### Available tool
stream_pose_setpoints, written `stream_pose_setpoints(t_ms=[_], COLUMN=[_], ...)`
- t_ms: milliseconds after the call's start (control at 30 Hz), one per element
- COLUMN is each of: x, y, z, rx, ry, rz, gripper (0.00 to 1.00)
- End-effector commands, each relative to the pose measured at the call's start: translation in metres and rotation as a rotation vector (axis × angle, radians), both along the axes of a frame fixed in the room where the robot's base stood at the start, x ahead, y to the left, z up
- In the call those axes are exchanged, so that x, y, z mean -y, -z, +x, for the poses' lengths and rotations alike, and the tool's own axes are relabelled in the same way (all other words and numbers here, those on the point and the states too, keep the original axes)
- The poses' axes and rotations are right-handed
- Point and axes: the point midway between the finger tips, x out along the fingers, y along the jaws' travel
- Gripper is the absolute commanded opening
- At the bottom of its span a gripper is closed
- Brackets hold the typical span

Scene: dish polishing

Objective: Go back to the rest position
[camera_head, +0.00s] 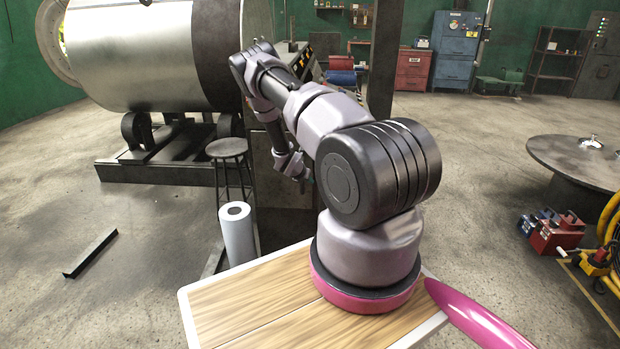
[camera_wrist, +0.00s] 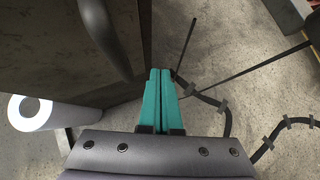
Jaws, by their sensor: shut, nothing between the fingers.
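My gripper (camera_wrist: 159,72) shows in the wrist view with its two teal fingers pressed together and nothing between them. It points down over the grey concrete floor (camera_wrist: 220,50), beside a dark brown surface (camera_wrist: 60,50). In the head view my arm reaches forward from its base, and the gripper end is mostly hidden behind my own arm links.
A white paper roll (camera_head: 237,235) stands left of my arm, near a dark round stool (camera_head: 227,148); the roll also shows in the wrist view (camera_wrist: 52,113). A large metal cylinder (camera_head: 140,55) is behind. Black cables (camera_wrist: 225,120) lie on the floor. A round table (camera_head: 575,160) stands right.

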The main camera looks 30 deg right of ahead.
Motion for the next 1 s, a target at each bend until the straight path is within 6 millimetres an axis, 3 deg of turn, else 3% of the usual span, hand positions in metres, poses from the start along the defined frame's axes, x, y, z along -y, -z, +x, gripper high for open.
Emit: stream_pose_setpoints(t_ms=[367, 633, 733, 867, 1000], x=[-0.023, -0.027, -0.027, -0.027, -0.030], y=[-0.043, -0.049, -0.062, -0.114, -0.197], z=[-0.035, -0.039, -0.036, -0.029, -0.033], rx=[0.002, 0.003, 0.031, 0.143, 0.325], ry=[0.001, 0.001, 0.029, 0.156, 0.377], rz=[0.000, 0.001, 0.008, 0.042, 0.120], gripper=[0.00, 0.00, 0.00, 0.00, 0.00])
